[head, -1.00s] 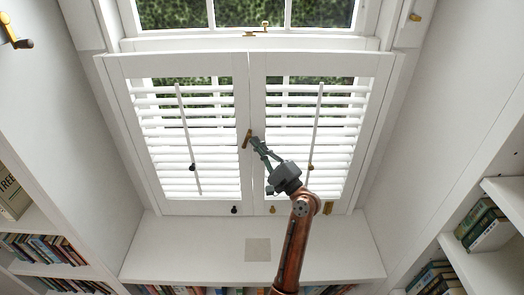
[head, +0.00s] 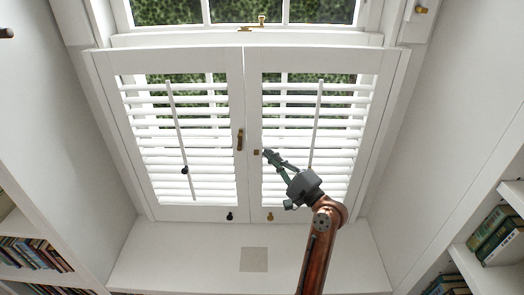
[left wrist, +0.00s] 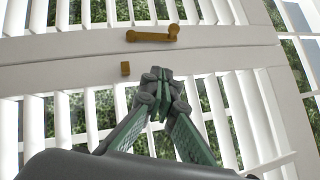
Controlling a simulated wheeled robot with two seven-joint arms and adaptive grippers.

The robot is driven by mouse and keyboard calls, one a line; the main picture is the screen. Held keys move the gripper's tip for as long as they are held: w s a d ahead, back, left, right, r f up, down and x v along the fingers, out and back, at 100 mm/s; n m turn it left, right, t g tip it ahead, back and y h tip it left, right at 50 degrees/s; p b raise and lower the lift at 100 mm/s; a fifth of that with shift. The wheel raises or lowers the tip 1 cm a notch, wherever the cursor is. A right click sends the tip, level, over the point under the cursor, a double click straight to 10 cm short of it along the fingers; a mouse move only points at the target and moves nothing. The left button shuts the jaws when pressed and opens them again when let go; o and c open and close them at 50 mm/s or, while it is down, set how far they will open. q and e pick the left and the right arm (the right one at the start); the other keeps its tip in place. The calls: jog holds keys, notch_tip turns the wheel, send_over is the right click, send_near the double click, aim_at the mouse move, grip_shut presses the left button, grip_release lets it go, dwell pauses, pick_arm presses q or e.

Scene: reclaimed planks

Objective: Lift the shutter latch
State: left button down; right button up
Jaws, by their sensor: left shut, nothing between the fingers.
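The brass shutter latch (head: 240,139) is on the inner stile of the left shutter, its bar upright along the seam. A small brass catch (head: 257,152) is on the right shutter's stile, and the bar lies clear of it. In the left wrist view the latch (left wrist: 152,35) and catch (left wrist: 125,69) show apart, on either side of the seam. My left gripper (head: 268,155) is shut and empty, just right of the catch and apart from the latch. Its closed fingertips (left wrist: 156,76) show in the left wrist view. My right gripper is not in view.
The left shutter (head: 105,140) and right shutter (head: 376,140) stand closed with white louvres and tilt rods. A brass fastener (head: 258,27) is on the window above. Two small knobs are at the shutters' bottom.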

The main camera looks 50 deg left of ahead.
pick_arm(q)
jog(key=s+v, duration=0.1)
jog(key=v, duration=0.5)
jog(key=shift+b, duration=0.3)
jog(key=shift+d, duration=0.1)
